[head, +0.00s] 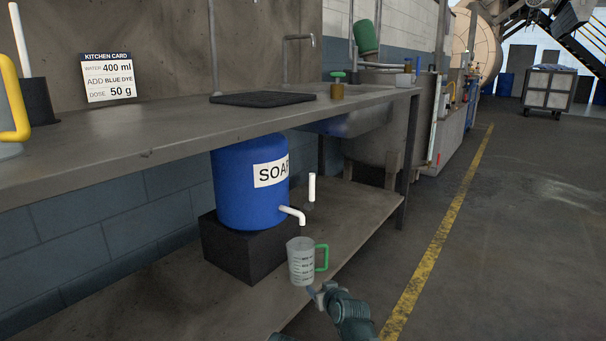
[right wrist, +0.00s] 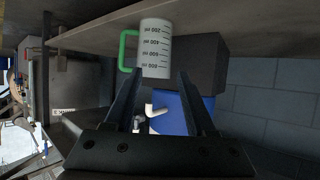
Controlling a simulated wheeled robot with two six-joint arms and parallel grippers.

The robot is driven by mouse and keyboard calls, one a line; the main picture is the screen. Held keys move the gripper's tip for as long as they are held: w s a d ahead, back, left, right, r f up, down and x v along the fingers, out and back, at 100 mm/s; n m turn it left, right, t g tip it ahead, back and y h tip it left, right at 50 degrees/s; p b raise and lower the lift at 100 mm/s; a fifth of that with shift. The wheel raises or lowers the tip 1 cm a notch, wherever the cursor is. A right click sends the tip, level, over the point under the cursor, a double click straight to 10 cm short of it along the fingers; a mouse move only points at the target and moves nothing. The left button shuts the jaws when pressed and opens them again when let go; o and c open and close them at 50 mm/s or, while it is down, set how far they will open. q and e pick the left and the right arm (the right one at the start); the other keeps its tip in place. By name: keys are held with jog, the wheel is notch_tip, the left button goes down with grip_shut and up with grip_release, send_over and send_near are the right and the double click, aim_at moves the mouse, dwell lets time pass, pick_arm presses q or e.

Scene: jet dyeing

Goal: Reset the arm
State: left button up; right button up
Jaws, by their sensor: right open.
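A clear measuring cup (head: 301,263) with a green handle (head: 322,257) stands upright on the lower shelf, below and in front of the white spout (head: 293,214) of the blue soap barrel (head: 240,190). My right gripper (head: 321,293) is low beside the cup, at its front right. In the right wrist view the picture is upside down; the open fingers (right wrist: 159,88) point toward the cup (right wrist: 156,45), which lies just past their tips. Nothing is held between them. Whether a finger touches the cup cannot be told. My left gripper is not seen.
The barrel sits on a dark block (head: 245,250). A white upright rod (head: 311,188) stands behind the spout. The worktop (head: 170,128) overhangs the shelf, with a kitchen card (head: 108,78) and dark mat (head: 262,99) on it. The floor right of the shelf is clear.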

jog(key=s+d+f+m+g+h, duration=0.1)
jog(key=s+d+f+g, duration=0.3)
jog(key=s, duration=0.4)
jog(key=s+d+f+m+g+h, duration=0.1)
jog(key=s+d+f+g, duration=0.3)
jog(key=s, duration=0.3)
jog(key=s+d+f+m+g+h, duration=0.1)
jog(key=s+d+f+g+h, duration=0.2)
jog(key=s, duration=0.5)
jog(key=s+a+r+n+g+p, duration=0.1)
jog(key=s+a+r+p, duration=0.15)
jog(key=r+p, duration=0.5)
jog(key=s+a+r+n+p, duration=0.1)
jog(key=a+r+p, duration=0.3)
jog(key=r+p, duration=0.35)
jog(key=s+a+r+n+g+p, duration=0.1)
jog(key=s+a+r+p, duration=0.15)
jog(key=r+p, duration=0.5)
notch_tip(320, 180, up, 37)
jog(key=p, duration=3.7)
jog(key=shift+a+p, duration=0.4)
jog(key=shift+f, duration=0.15)
